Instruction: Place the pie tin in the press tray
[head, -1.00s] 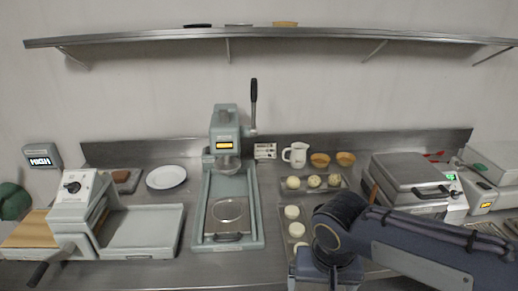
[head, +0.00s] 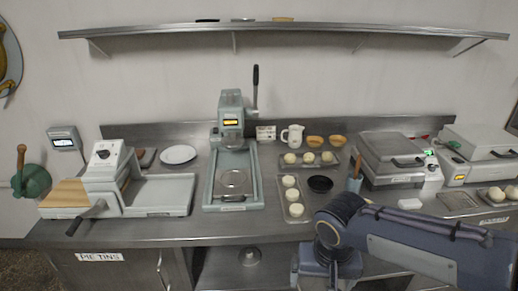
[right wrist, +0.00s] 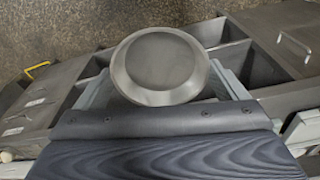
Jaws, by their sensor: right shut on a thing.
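The pie tin (right wrist: 160,62), round and grey with a wide rim, is held between the fingers of my right gripper (right wrist: 163,82) in the right wrist view. In the head view, my right arm comes in from the right, its wrist (head: 327,262) low in front of the counter; the fingertips and held tin cannot be made out there. The pale green press (head: 231,112) stands on the counter left of my arm. Its long press tray (head: 211,192) extends toward the front edge, with a round metal plate (head: 233,180) in it. My left gripper is out of view.
A tray with dough balls (head: 280,205) and a dark round pan (head: 320,184) lie right of the press. A sheeter (head: 158,192) stands left, closed grills (head: 392,152) right. Below the counter are a labelled pie-tins cabinet (head: 128,268) and an open shelf with a grey object (head: 249,256).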

